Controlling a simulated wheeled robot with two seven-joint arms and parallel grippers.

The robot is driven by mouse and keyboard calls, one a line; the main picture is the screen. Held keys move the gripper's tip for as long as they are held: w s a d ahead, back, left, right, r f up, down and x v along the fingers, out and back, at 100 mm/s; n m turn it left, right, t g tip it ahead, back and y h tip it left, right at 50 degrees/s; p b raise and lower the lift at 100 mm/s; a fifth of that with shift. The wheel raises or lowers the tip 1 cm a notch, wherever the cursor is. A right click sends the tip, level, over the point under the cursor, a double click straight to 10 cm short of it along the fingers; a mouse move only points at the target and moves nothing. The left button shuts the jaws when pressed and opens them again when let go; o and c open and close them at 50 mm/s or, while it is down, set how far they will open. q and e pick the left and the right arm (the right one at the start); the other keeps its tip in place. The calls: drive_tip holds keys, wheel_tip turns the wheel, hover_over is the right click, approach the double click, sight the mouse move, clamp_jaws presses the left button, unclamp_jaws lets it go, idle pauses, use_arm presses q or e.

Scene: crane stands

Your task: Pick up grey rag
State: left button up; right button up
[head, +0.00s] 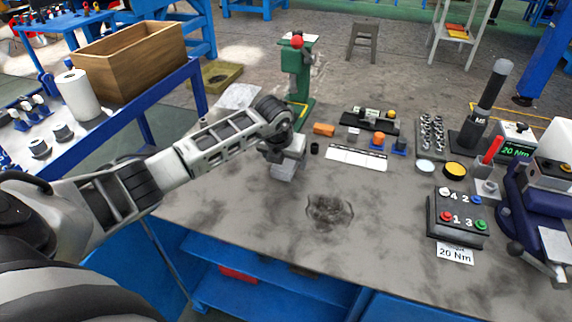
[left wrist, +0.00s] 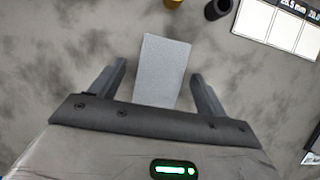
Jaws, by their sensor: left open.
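The grey rag (left wrist: 164,66) looks like a flat light-grey rectangle in the left wrist view. It lies between the two spread fingers of my left gripper (left wrist: 158,76), with bare gaps on both sides. Its near end is hidden by the gripper body. In the head view the rag (head: 284,173) shows as a pale patch on the workbench right below my left gripper (head: 287,163). The fingers are open and hold nothing. Whether the fingertips touch the bench I cannot tell. My right gripper is not in view.
A green press (head: 299,75) stands behind. A button box (head: 457,215) stands at right. The front middle, with a dark stain, is free.

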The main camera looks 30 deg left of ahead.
use_arm(q)
drive_tip(key=shift+f, duration=0.2)
idle(0.5)
drive_tip(key=c, duration=1)
